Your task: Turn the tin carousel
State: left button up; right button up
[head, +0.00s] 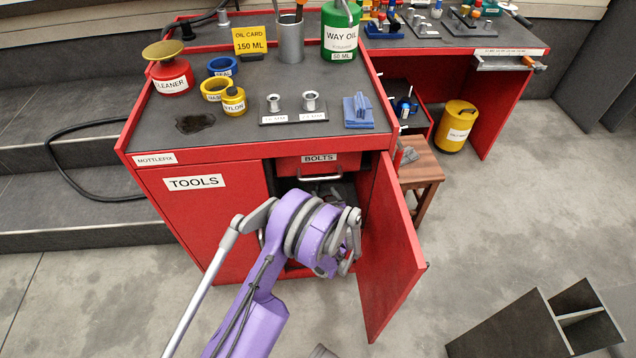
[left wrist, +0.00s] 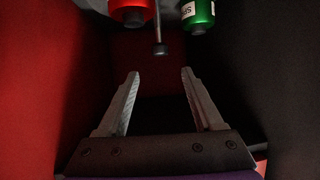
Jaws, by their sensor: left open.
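In the left wrist view, a red tin (left wrist: 130,12) and a green tin (left wrist: 198,14) with a white label show at the top edge, partly cut off. A thin rod with a dark round end (left wrist: 159,47) hangs between them in the picture. These look like parts of the tin carousel; the rest of it is hidden. My left gripper (left wrist: 160,72) is open and empty, its fingers apart below the rod in the picture and not visibly touching it. In the head view, my left wrist reaches into the open cabinet, hiding the inside. My right gripper is not in view.
The red cabinet door (head: 392,255) stands open right of my left arm. A BOLTS drawer (head: 306,165) is above it, the closed TOOLS door (head: 205,215) to its left. A wooden stool (head: 423,172) stands behind the open door. The workbench top (head: 235,130) holds several items.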

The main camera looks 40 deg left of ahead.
aim_at(318, 183)
pick_arm(q)
jog(key=b+x, duration=0.2)
jog(key=x, duration=0.7)
jog(key=shift+w+a+f, duration=0.15)
jog(key=shift+a+f, duration=0.1)
grip_shut()
dwell(1.0)
